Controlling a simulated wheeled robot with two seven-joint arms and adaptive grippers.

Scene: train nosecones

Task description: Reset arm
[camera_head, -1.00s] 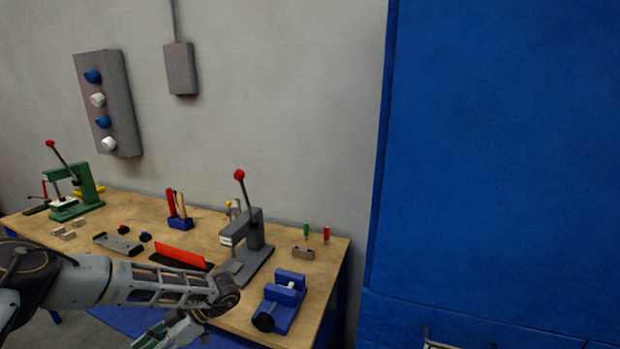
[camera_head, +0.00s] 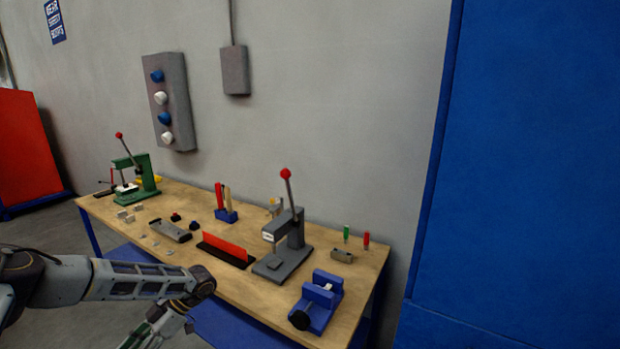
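My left arm comes in from the lower left, in front of the workbench (camera_head: 262,306). Its forearm is roughly level, with the elbow-like joint near the bench's front edge, and a lower link bends down and to the left. The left gripper is below the picture's bottom edge and does not show. My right arm and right gripper are not in view. I see nothing held.
On the bench stand a green press (camera_head: 137,180), a grey press (camera_head: 289,244), a blue vise (camera_head: 317,303), a red plate on a black base (camera_head: 226,249) and a blue tool holder (camera_head: 227,215). A blue cabinet (camera_head: 530,170) stands right; open floor lies left.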

